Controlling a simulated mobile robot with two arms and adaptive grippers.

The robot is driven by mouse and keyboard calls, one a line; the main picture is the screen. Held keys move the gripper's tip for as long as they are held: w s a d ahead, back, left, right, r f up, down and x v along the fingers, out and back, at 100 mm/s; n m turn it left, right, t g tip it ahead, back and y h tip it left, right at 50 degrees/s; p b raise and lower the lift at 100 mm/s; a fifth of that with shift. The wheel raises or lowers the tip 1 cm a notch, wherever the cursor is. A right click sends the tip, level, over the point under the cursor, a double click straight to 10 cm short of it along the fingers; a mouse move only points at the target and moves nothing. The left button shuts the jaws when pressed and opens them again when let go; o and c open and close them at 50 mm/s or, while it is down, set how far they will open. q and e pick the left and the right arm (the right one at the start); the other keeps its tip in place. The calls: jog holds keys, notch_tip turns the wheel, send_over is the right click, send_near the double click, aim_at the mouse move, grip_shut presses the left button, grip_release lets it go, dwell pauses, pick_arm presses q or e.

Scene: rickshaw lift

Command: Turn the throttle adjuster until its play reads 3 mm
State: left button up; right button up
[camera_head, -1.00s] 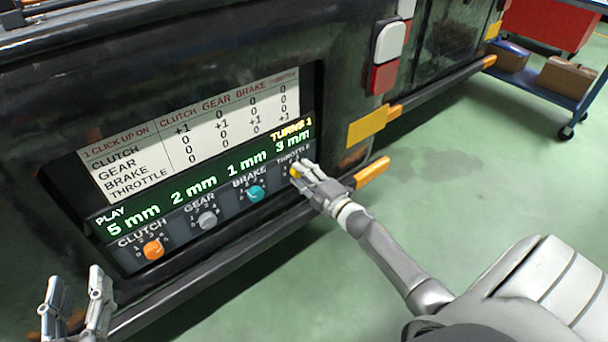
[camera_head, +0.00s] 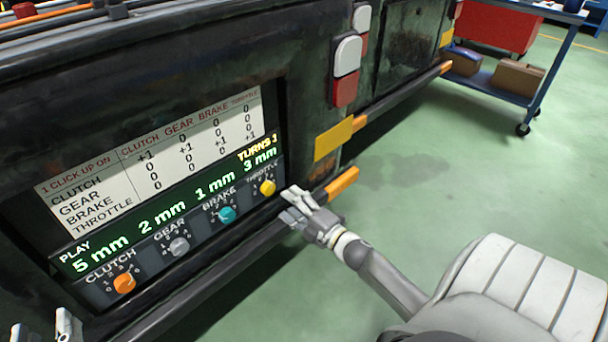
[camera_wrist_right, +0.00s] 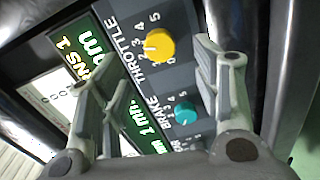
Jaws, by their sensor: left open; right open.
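The yellow throttle adjuster (camera_head: 267,187) is the rightmost knob on the panel, under a green readout (camera_head: 260,164) of 3 mm. It also shows in the right wrist view (camera_wrist_right: 160,44), between and beyond the fingers. My right gripper (camera_head: 291,205) is open and empty, just right of and apart from the knob; its fingers show in the right wrist view (camera_wrist_right: 160,75). My left gripper (camera_head: 40,330) is open at the bottom left corner, mostly cut off. The display also reads TURNS 1, with the last digit small.
The orange clutch knob (camera_head: 124,283) is under 5 mm, the grey gear knob (camera_head: 180,246) under 2 mm, the teal brake knob (camera_head: 227,214) under 1 mm. A white click chart (camera_head: 150,150) is above. A bumper rail (camera_head: 190,295) runs below. A blue cart (camera_head: 500,88) stands far right.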

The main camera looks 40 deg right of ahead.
jog(key=s, duration=0.4)
jog(key=shift+s+d, duration=0.2)
jog(key=shift+s, duration=0.2)
